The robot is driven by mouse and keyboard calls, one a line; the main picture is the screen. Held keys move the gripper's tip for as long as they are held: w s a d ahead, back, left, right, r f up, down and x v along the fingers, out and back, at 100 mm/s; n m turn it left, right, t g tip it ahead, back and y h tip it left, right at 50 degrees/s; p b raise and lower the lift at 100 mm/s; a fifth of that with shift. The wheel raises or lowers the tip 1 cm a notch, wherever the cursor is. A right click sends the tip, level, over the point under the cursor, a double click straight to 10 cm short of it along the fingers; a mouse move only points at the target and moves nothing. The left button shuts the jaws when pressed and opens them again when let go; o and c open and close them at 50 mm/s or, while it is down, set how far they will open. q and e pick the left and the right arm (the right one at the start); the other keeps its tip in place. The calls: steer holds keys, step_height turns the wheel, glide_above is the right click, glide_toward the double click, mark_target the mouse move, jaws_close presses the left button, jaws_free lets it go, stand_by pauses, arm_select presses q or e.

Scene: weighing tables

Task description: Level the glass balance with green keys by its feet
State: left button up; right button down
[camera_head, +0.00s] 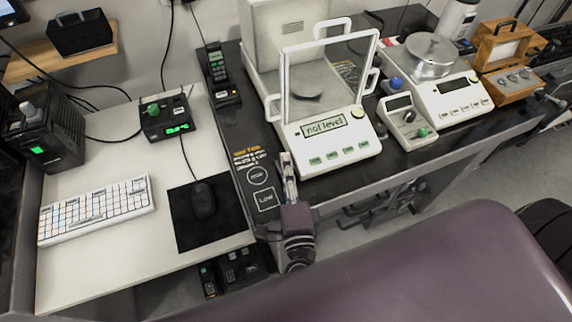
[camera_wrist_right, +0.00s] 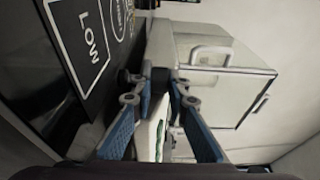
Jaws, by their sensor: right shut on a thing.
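The glass balance (camera_head: 300,133) is white, with a glass draft shield (camera_head: 330,75) and a row of green keys. Its display (camera_head: 324,126) reads "not level". A dark round foot (camera_head: 380,129) shows at its front right. My right gripper (camera_head: 287,163) is at the balance's front left corner, low by the table top, and is shut on what seems to be the front left foot, which the fingers hide. In the right wrist view the fingertips (camera_wrist_right: 162,80) close in beside the balance's glass case (camera_wrist_right: 225,55). My left gripper is not in view.
The dark bench (camera_head: 240,140) carries "HIGH" and "LOW" markings left of the balance. A small white device (camera_head: 402,112) and a second balance (camera_head: 440,98) stand to the right. A keyboard (camera_head: 97,208) and mouse (camera_head: 203,200) lie on the left desk.

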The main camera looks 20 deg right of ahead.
steer(key=shift+r+n+y+p, duration=0.1)
steer(key=shift+n+y+p, duration=0.2)
steer(key=shift+n+y, duration=0.25)
steer(key=shift+d+n+y, duration=0.2)
steer(key=shift+n+y, duration=0.75)
steer(key=shift+y, duration=0.8)
steer(key=c, duration=1.9)
jaws_free()
steer(key=s, duration=1.2)
steer(key=shift+d, duration=0.4)
